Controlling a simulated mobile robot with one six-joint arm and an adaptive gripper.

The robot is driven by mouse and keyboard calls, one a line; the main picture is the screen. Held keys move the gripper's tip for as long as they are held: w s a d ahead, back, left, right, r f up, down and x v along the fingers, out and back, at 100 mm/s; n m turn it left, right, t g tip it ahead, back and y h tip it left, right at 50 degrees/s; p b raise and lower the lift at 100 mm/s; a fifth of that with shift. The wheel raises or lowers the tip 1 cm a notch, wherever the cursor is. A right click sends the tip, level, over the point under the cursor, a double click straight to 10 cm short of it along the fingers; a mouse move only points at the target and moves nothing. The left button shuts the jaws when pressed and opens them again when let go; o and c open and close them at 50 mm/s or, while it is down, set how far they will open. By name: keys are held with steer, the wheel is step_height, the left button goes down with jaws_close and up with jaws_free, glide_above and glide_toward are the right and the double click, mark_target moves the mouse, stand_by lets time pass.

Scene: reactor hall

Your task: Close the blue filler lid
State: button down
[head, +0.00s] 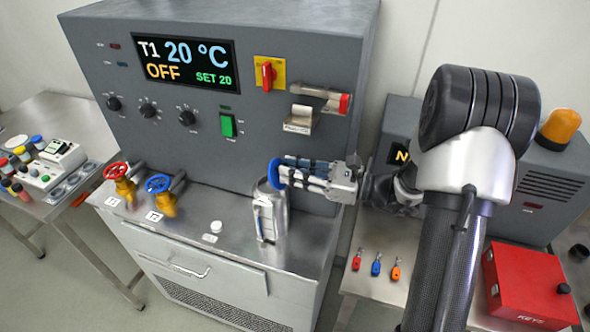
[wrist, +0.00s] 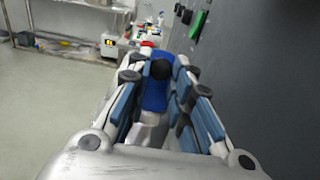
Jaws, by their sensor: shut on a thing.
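The blue filler lid (head: 273,174) shows as a steep blue rim at the top of the metal cylinder (head: 268,216) on the steel counter. My gripper (head: 284,172) reaches in from the right at the lid's height and is shut on the lid. In the wrist view the blue lid (wrist: 157,92) with a round black knob (wrist: 160,69) lies between my fingers (wrist: 160,76). The fingers hide part of the lid and the cylinder's mouth. The lid's exact tilt and its hinge cannot be made out.
The grey control panel (head: 215,165) rises close behind the cylinder. A metal bracket with a red end (head: 343,104) sticks out above my gripper. Red (head: 117,171) and blue (head: 158,183) valve wheels stand left on the counter. A small white knob (head: 216,227) lies nearer.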

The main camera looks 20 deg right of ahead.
mark_target(285, 164)
steer(key=w+a+r+g+h+p, duration=0.1)
steer(key=h+p, duration=0.1)
steer(key=p, duration=0.3)
steer(key=shift+a+r+g+p, duration=0.1)
steer(key=shift+a+g+p, duration=0.1)
steer(key=shift+g+p, duration=0.2)
steer(key=h+p, duration=0.1)
steer(key=p, duration=0.1)
steer(key=w+a+g+h+p, duration=0.1)
steer(key=shift+a+h+p, duration=0.15)
steer(key=shift+h+p, duration=0.15)
steer(key=shift+p, duration=0.1)
steer(key=shift+w+a+f+g+h+p, duration=0.25)
steer(key=shift+f+g+h+p, duration=0.2)
steer(key=shift+g+h+p, duration=0.25)
steer(key=c, duration=1.4)
jaws_free()
